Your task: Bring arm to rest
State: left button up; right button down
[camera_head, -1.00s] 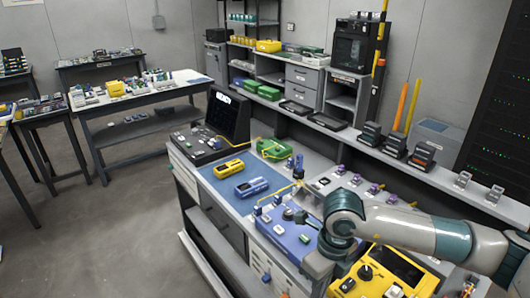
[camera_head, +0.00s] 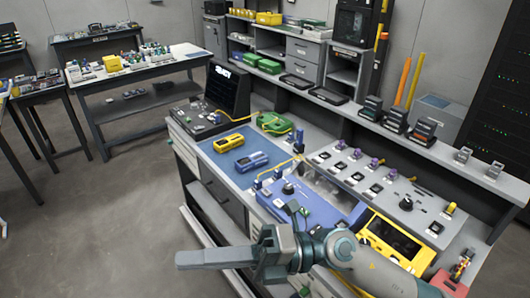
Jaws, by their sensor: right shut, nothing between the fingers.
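My right arm comes in from the lower right. Its gripper (camera_head: 190,260) points left, with its grey fingers together and empty. It appears in front of the workbench's near side, with open floor behind its fingertips in the picture. My left gripper is not in view. The workbench (camera_head: 222,178) runs from the middle to the lower right. On it are a blue machine (camera_head: 318,208), a yellow-framed device (camera_head: 393,236), a yellow handheld unit (camera_head: 229,142) and a blue handheld unit (camera_head: 251,162) on a blue mat. My arm partly hides the bench's near right end.
A black monitor (camera_head: 228,88) stands at the bench's far left end. A grey panel with purple-topped parts (camera_head: 375,164) lies behind the blue machine. Black devices (camera_head: 396,120) line the raised shelf. Side tables (camera_head: 135,75) stand at the back left. The floor (camera_head: 95,215) at left is clear.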

jog(key=w+d+r+m+t+h, duration=0.1)
jog(key=w+d+r+m+t, duration=0.1)
jog(key=w+d+m+t, duration=0.7)
jog(key=w+d+r+m+t+h, duration=0.2)
jog(key=w+m+t, duration=0.2)
jog(key=m+t, duration=0.9)
jog(key=w+d+f+m+g+h, duration=0.2)
jog(key=d+f+m+h, duration=1.2)
jog(key=f, duration=0.6)
jog(key=s+d+f+m+g+h, duration=0.25)
jog(key=s+d+f+g, duration=0.35)
jog(key=s+f, duration=0.45)
jog(key=s+d+f+g, duration=0.1)
jog(key=s+f+g, duration=0.2)
jog(key=s+f, duration=0.35)
jog(key=s+d+f+g, duration=0.1)
jog(key=s+f+g, duration=0.3)
jog(key=s, duration=0.5)
notch_tip(320, 180, down, 28)
jog(key=s, duration=0.1)
jog(key=s+d+f+g, duration=0.2)
jog(key=s+d+f, duration=0.1)
jog(key=s+f, duration=1.5)
jog(key=shift+s+f, duration=0.15)
jog(key=shift+s, duration=0.1)
